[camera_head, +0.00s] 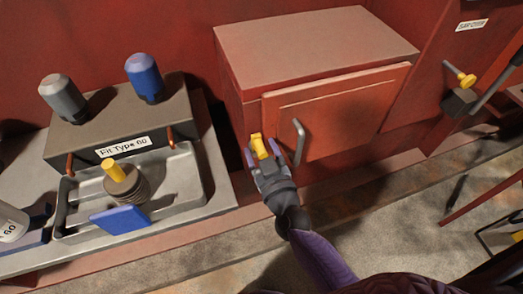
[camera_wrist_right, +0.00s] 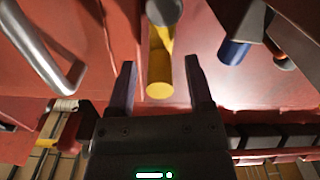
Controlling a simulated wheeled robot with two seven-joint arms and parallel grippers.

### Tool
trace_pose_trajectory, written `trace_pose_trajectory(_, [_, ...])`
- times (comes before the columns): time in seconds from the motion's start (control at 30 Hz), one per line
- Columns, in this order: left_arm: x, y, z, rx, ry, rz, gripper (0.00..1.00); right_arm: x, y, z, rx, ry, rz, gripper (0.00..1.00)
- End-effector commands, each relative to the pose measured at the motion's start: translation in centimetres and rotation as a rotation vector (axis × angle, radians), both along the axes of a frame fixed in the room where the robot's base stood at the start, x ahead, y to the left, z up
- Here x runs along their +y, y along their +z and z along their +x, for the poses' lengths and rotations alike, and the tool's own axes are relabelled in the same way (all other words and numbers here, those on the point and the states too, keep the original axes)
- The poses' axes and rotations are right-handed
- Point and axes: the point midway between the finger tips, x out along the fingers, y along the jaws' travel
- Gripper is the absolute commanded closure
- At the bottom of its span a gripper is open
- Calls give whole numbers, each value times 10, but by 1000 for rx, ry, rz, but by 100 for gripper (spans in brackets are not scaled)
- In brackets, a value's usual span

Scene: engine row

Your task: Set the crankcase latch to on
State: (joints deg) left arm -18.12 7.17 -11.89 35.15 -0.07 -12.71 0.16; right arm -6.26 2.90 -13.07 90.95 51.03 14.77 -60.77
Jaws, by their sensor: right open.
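A yellow latch handle (camera_head: 258,146) sits on the red housing just left of its door. It also shows in the right wrist view (camera_wrist_right: 160,72), with a grey round part at its upper end. My right gripper (camera_head: 263,148) is open at the handle. In the right wrist view its fingers (camera_wrist_right: 161,78) stand one on each side of the handle, with a visible gap on both sides. Part of the latch is hidden by the gripper in the head view. My left gripper is not in view.
A grey door handle (camera_head: 298,142) stands out close to the right of my gripper. A tray (camera_head: 193,183) with a yellow-topped spring part (camera_head: 118,175) lies to the left. Floor space in front is partly clear.

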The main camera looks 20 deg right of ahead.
Motion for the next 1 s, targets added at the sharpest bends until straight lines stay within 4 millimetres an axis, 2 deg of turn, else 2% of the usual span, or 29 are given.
trace_pose_trajectory(0.13, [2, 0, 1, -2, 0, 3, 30, 0, 0, 0, 0, 0, 0, 33])
trace_pose_trajectory(0.17, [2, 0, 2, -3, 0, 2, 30, 0, 0, 0, 0, 0, 0, 37])
trace_pose_trajectory(0.47, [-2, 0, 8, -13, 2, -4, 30, 0, 0, 0, 0, 0, -1, 100])
trace_pose_trajectory(0.77, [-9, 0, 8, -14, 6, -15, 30, -1, 0, 0, 0, 0, 8, 100])
trace_pose_trajectory(1.0, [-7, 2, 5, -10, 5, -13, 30, -5, 0, 0, 4, 1, 101, 100])
